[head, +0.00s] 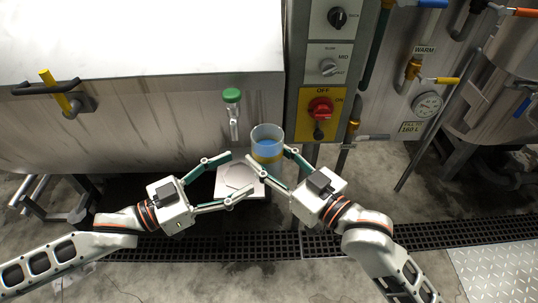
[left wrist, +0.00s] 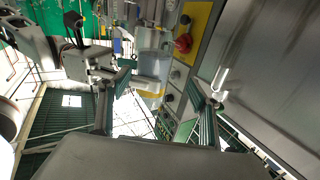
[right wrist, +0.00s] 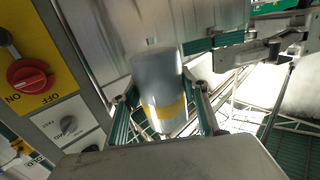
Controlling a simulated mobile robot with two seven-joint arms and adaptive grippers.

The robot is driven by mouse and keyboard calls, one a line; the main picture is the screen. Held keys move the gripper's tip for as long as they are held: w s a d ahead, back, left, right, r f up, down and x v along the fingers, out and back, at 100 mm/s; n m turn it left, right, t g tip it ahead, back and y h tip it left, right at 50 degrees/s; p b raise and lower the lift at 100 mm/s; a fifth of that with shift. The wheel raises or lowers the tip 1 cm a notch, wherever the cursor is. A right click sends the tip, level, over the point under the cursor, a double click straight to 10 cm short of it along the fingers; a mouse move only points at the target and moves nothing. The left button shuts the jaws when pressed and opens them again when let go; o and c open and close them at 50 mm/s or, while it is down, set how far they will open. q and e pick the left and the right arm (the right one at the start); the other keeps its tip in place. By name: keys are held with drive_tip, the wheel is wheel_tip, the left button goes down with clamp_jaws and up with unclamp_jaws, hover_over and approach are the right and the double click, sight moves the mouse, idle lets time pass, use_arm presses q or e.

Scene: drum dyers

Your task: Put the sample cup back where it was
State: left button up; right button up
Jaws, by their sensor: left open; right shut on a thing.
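The sample cup (head: 267,143) is a clear beaker with blue liquid and a yellow band low down. My right gripper (head: 279,168) is shut on it and holds it upright in front of the drum, above and right of a pale shelf plate (head: 228,184). The right wrist view shows the cup (right wrist: 158,88) between both fingers. My left gripper (head: 232,176) is open and empty, its fingers spread over the plate, left of the cup. The cup also shows in the left wrist view (left wrist: 150,65), partly hidden behind the right gripper.
A drain tap with a green knob (head: 232,96) sticks out of the drum just above the plate. The control panel with a red rotary switch (head: 320,108) stands right of the cup. A floor grating (head: 330,243) runs below.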

use_arm(q)
wheel_tip(320, 180, down, 14)
drive_tip(key=a+n+t+y, duration=0.3)
drive_tip(key=n+y, duration=0.1)
drive_tip(key=y, duration=0.2)
use_arm(e)
drive_tip(key=shift+d+r, duration=0.2)
drive_tip(key=shift+d, duration=0.1)
use_arm(q)
drive_tip(key=s+a+f+n+g+y, duration=0.1)
drive_tip(key=s+a+f+y, duration=0.2)
drive_tip(key=s+f, duration=0.2)
drive_tip(key=s+a+f+n+g+y, duration=0.1)
drive_tip(key=s+a+f+n+y, duration=0.1)
drive_tip(key=s+f, duration=0.4)
wheel_tip(320, 180, down, 5)
drive_tip(key=shift+a+f+g+y, duration=0.2)
drive_tip(key=shift+a+g+y, duration=0.2)
drive_tip(key=shift+a+y, duration=0.45)
use_arm(e)
drive_tip(key=s+d+f+m+t+h, duration=0.1)
drive_tip(key=d+m+h, duration=0.3)
drive_tip(key=d, duration=0.9)
drive_tip(key=s+d+f+m+t+h, duration=0.1)
drive_tip(key=d+m+t+h, duration=0.3)
drive_tip(key=d+h, duration=0.5)
drive_tip(key=d+f+m, duration=0.1)
drive_tip(key=d, duration=0.3)
drive_tip(key=shift+s+d, duration=0.15)
drive_tip(key=shift+s, duration=0.05)
